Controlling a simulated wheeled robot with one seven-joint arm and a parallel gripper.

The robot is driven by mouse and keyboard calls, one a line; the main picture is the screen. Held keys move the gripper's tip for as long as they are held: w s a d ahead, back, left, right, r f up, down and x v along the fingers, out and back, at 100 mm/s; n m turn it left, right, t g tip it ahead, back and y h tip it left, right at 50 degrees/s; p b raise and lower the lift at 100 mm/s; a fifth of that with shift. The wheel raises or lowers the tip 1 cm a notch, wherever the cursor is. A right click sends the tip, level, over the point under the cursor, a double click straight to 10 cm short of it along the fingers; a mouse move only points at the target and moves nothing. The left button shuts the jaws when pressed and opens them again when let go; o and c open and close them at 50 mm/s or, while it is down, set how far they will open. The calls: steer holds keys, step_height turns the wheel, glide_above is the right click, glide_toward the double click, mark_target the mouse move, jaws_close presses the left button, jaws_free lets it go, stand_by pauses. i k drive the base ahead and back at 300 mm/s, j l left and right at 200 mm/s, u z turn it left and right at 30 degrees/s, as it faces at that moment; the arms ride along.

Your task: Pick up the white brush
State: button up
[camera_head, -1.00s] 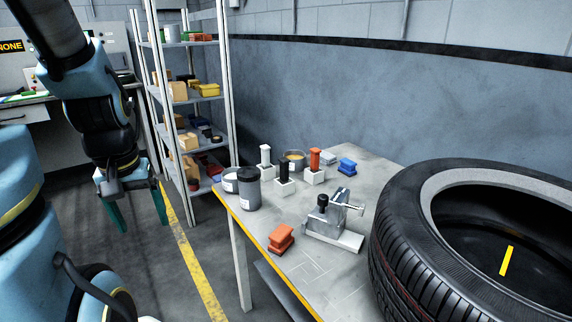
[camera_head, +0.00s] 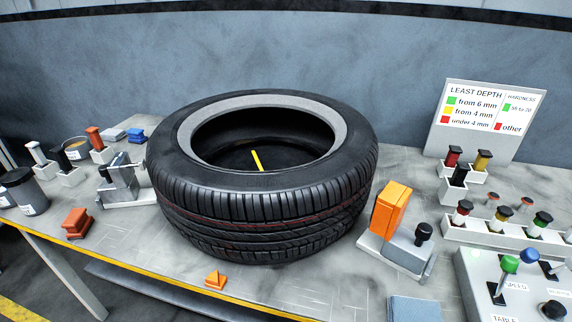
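The white brush (camera_head: 38,154) stands upright in a small white holder (camera_head: 46,171) at the far left of the table. A black brush (camera_head: 62,159) and an orange-red brush (camera_head: 94,138) stand in similar holders to its right. My gripper is not in view now, so its present state is hidden.
A large tyre (camera_head: 190,205) lies flat mid-table. Dark grey jars (camera_head: 22,192), a round tin (camera_head: 76,148), a metal clamp device (camera_head: 120,182) and an orange-red block (camera_head: 77,222) surround the brushes. An orange device (camera_head: 392,210), stamp racks (camera_head: 500,232), a control box (camera_head: 500,285) and a sign (camera_head: 490,118) are right.

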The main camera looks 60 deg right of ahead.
mark_target(37, 153)
steer(key=k+l+z, duration=0.1)
steer(key=z, duration=1.3)
steer(key=l+z, duration=0.2)
steer(key=l, duration=1.3)
steer(key=k+j+u, duration=0.15)
steer(key=k, duration=0.45)
steer(key=j+u, duration=0.1)
steer(key=u, duration=0.4)
steer(key=i+u, duration=0.1)
steer(key=u, duration=0.35)
steer(key=i+u, duration=0.1)
steer(key=u, duration=0.4)
steer(key=i+j, duration=0.15)
steer(key=i, duration=0.35)
steer(key=i+j, duration=0.1)
steer(key=i, duration=0.4)
steer(key=i+j, duration=0.15)
steer(key=i, duration=0.35)
steer(key=i+l, duration=0.15)
steer(key=i, duration=0.25)
steer(key=i+l, duration=0.1)
steer(key=i, duration=0.3)
steer(key=i+l, duration=0.15)
steer(key=i, duration=0.2)
